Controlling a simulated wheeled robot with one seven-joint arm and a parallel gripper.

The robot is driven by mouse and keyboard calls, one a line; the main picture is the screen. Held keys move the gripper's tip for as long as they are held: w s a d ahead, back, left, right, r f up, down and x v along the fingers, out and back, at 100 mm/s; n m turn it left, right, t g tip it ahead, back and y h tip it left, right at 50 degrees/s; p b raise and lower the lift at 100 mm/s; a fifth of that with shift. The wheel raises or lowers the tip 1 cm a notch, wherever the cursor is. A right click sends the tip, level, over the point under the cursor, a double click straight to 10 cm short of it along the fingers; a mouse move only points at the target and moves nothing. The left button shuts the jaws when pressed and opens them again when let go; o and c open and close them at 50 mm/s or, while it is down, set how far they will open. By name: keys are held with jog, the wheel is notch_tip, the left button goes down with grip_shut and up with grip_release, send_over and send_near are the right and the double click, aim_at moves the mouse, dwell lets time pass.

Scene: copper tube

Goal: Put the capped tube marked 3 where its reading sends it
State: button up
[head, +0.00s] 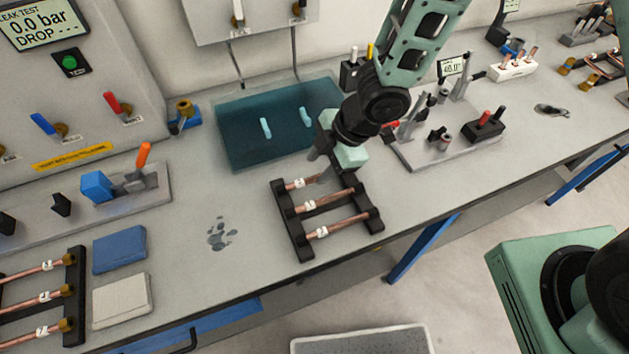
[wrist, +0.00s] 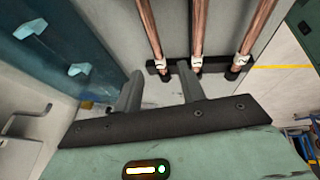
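Three copper tubes with white number tags lie across a black rack (head: 295,232) in the middle of the bench. They are the rear tube (head: 291,185), middle tube (head: 340,197) and front tube (head: 345,223); their digits are too small to read surely. Three more tagged tubes with brass ends, including a front one (head: 22,338), lie in the left rack (head: 75,270); I cannot tell which is marked 3. My gripper (head: 318,168) is at the centre rack's rear tube. In the wrist view its fingers (wrist: 160,88) are apart, with nothing gripped between them. The display (head: 42,24) reads 0.0 bar, DROP with dashes.
A blue pad (head: 119,249) and a pale pad (head: 121,300) lie between the racks. The clamp fixture with an orange handle (head: 144,154) stands left; a grey fixture plate (head: 445,150) stands right. A grey bin (head: 362,342) is below the bench.

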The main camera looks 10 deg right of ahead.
aim_at(305, 181)
jog(key=x, duration=0.5)
jog(key=shift+a+r+p, duration=0.1)
jog(key=shift+a+p, duration=0.1)
jog(key=shift+p, duration=0.2)
jog(key=shift+w+a+f, duration=0.1)
jog(key=shift+a+f, duration=0.05)
jog(key=shift+f, duration=0.15)
jog(key=shift+f, duration=0.3)
grip_shut()
